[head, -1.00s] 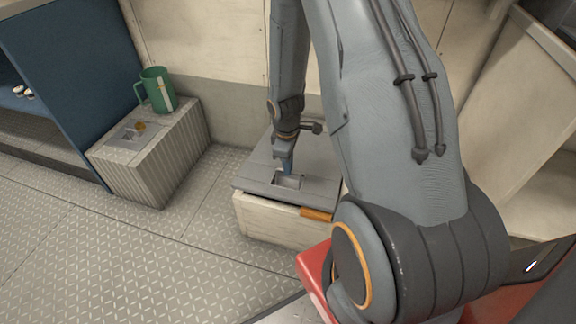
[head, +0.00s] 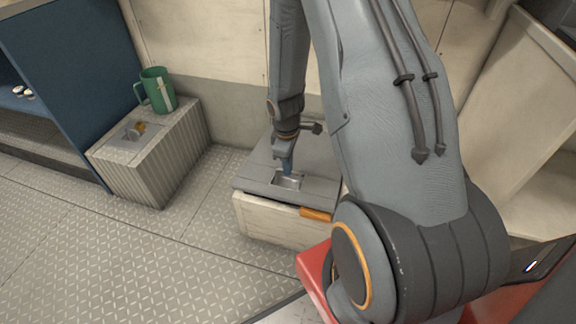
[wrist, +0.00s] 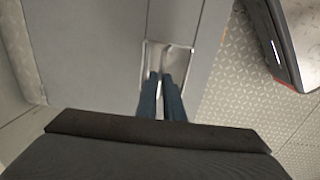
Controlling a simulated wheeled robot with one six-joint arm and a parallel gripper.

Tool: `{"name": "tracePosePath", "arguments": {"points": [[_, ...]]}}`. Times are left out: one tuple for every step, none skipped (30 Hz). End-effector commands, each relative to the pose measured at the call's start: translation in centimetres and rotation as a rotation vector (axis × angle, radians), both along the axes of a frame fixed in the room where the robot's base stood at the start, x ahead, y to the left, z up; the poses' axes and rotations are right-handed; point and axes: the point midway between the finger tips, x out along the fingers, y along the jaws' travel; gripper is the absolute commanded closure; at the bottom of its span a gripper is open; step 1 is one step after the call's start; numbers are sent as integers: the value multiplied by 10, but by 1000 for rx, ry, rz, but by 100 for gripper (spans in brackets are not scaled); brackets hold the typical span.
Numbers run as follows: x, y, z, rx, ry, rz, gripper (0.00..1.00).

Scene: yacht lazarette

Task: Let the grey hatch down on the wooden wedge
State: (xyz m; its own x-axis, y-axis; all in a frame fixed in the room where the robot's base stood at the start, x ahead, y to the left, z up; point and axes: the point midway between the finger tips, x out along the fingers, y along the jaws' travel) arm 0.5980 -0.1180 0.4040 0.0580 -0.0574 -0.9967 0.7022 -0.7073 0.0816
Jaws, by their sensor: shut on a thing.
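The grey hatch (head: 260,180) is the lid of a low cream-coloured locker (head: 268,218) on the floor, in the middle of the head view. The wooden wedge (head: 315,214) is an orange-brown piece at the front right edge, between lid and locker; its far end is hidden. My gripper (head: 287,168) points down into the recessed pull in the lid. In the wrist view the blue fingers (wrist: 162,82) are close together in that recess (wrist: 182,56), shut on a thin bar there. The lid (wrist: 95,50) fills much of the wrist view.
A ribbed grey box (head: 170,150) stands at the left with a green mug (head: 157,90) on top. A blue cabinet (head: 75,60) is further left. The tread-plate floor (head: 130,245) in front is clear. A pale wall lies close behind the locker.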

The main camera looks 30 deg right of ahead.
Motion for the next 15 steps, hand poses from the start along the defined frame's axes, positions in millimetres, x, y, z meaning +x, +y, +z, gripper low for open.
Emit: {"name": "tracePosePath", "arguments": {"points": [[0, 0, 0, 1, 1, 0, 100], [0, 0, 0, 1, 1, 0, 100], [0, 1, 0, 1, 1, 0, 100], [-1, 1, 0, 0, 1, 0, 100], [0, 0, 1, 0, 1, 0, 100], [0, 0, 2, 0, 1, 0, 100], [0, 0, 3, 0, 1, 0, 100], [0, 0, 4, 0, 1, 0, 100], [0, -1, 6, 0, 1, 0, 100], [0, -1, 8, 0, 1, 0, 100], [1, -1, 10, 0, 1, 0, 100], [1, -2, 13, 0, 1, -1, 100], [2, -3, 15, 0, 1, -1, 100], [2, -3, 17, 0, 1, -1, 100], [3, -4, 20, -1, 1, -1, 100]]}}
